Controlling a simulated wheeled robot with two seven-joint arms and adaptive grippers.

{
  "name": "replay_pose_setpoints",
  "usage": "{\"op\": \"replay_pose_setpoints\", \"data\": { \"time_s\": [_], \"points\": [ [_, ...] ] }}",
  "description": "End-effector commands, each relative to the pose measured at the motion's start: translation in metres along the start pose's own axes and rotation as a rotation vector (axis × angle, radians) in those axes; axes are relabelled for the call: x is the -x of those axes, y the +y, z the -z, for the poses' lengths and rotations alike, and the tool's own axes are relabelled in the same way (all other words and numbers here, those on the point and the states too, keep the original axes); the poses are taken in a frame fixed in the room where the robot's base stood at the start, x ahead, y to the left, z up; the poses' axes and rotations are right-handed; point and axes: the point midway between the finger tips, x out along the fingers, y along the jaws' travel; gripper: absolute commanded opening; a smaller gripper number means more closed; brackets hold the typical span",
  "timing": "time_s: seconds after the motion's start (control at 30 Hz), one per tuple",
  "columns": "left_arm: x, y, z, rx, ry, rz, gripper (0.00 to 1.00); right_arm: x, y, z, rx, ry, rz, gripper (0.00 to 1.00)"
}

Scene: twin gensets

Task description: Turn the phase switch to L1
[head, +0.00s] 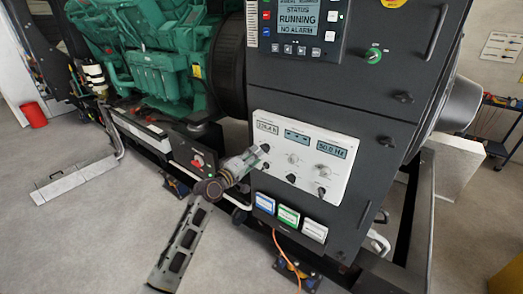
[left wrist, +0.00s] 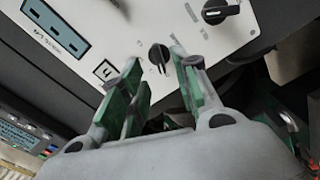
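A white instrument panel (head: 305,178) with digital readouts and several knobs is set in the dark cabinet. My left gripper (head: 262,157) reaches the panel's left side from the lower left. In the left wrist view it (left wrist: 155,62) is open, with one green-padded finger to each side of a small black rotary knob (left wrist: 159,56). The fingers look apart from this knob; whether they reach around it is unclear. The markings around it are too small to read, so I cannot tell if it is the phase switch or its setting. My right gripper is not in view.
A larger black knob (left wrist: 216,12) sits on the panel beside the fingers. Blue, green and white boxes (head: 288,216) are mounted below the panel. A status screen (head: 298,18) reads RUNNING above it. A green engine (head: 150,60) stands at the left. The floor at the lower left is largely clear.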

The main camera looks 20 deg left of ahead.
Motion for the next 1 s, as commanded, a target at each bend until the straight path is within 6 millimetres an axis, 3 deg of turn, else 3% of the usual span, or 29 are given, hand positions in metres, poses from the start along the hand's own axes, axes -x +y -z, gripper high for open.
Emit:
{"op": "replay_pose_setpoints", "data": {
  "time_s": [0.5,1.0],
  "points": [
    [-0.043,0.001,0.000,0.000,0.000,-0.001,0.31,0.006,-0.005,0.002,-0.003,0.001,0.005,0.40],
    [-0.051,0.000,0.000,0.000,0.000,-0.001,0.31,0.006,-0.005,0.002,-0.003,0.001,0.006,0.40]
  ]
}}
